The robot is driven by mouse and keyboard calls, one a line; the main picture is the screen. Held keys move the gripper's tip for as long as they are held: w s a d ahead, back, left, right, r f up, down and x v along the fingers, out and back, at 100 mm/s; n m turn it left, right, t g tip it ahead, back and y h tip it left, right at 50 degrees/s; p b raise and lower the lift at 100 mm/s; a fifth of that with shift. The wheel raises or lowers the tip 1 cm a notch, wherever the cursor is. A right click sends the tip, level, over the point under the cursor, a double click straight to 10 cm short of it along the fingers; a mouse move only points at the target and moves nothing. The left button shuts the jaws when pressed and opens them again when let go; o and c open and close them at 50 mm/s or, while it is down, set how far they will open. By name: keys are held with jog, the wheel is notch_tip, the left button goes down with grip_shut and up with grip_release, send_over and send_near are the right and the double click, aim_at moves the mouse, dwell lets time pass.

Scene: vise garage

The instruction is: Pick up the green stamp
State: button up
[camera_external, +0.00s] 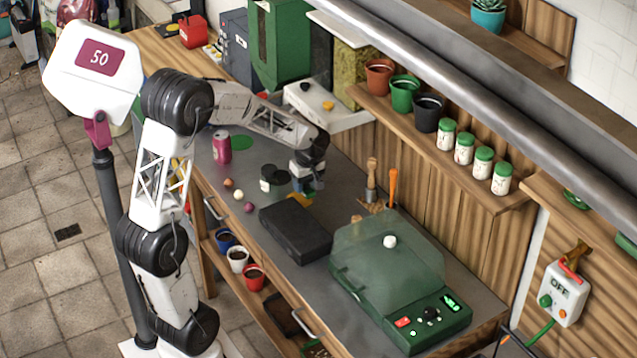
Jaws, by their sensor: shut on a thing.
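My gripper (311,186) points down over the grey workbench top (340,186), just right of a dark jar with a white label. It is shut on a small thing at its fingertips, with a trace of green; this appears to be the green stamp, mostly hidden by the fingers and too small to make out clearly. I cannot tell whether it touches the bench. A small yellow thing (298,200) lies just below and left of the fingertips.
A black case (295,233) and a green machine with a clear lid (400,285) lie nearer. Tools (372,180) stand to the right. A shelf with pots (440,137) runs above the bench.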

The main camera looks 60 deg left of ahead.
jog(key=s, duration=0.9)
jog(key=shift+s+d, duration=0.1)
dwell(0.6)
